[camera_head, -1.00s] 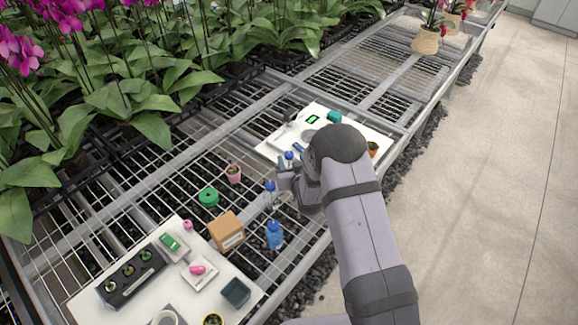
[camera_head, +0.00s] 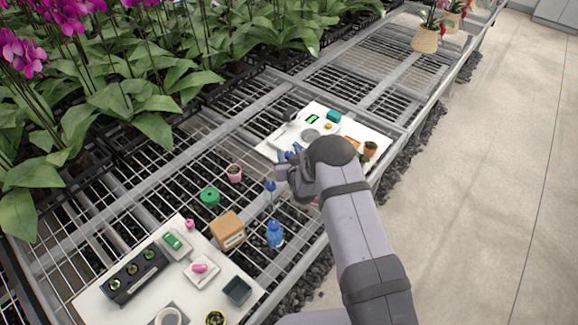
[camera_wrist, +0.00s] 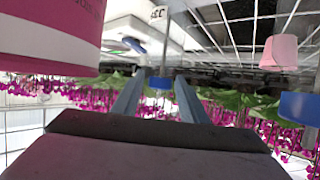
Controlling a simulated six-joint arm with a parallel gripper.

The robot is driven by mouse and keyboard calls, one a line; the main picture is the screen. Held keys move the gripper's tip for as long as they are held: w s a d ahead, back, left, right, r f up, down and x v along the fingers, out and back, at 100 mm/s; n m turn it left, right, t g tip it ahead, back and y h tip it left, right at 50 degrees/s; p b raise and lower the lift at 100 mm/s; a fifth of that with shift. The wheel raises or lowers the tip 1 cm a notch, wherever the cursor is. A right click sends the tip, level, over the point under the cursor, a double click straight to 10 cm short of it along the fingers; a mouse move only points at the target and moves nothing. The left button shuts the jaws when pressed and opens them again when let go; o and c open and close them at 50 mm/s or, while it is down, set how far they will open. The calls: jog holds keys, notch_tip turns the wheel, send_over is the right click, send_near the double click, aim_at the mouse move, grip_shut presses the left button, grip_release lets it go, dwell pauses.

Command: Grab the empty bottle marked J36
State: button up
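In the head view my gripper (camera_head: 283,168) is over the wire bench at the near edge of a white board, partly hidden by my wrist. In the wrist view its two fingers (camera_wrist: 158,100) are apart. A blue cap (camera_wrist: 160,82) on a thin clear neck shows in the gap between them; I cannot tell its depth or any contact. A larger blue cap (camera_wrist: 300,107) is at the right. In the head view a clear blue-capped bottle (camera_head: 270,189) stands below the gripper, and a blue-filled bottle (camera_head: 275,236) is nearer. No J36 marking is readable.
A pink-and-white container (camera_wrist: 50,35) is close at the wrist view's upper left. A pink pot (camera_head: 234,173), green spool (camera_head: 210,197) and cardboard box (camera_head: 227,230) stand left of the bottles. The white board (camera_head: 268,150) holds instruments. Orchids line the back.

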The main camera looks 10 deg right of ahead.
grip_shut()
jog(key=shift+r, duration=0.2)
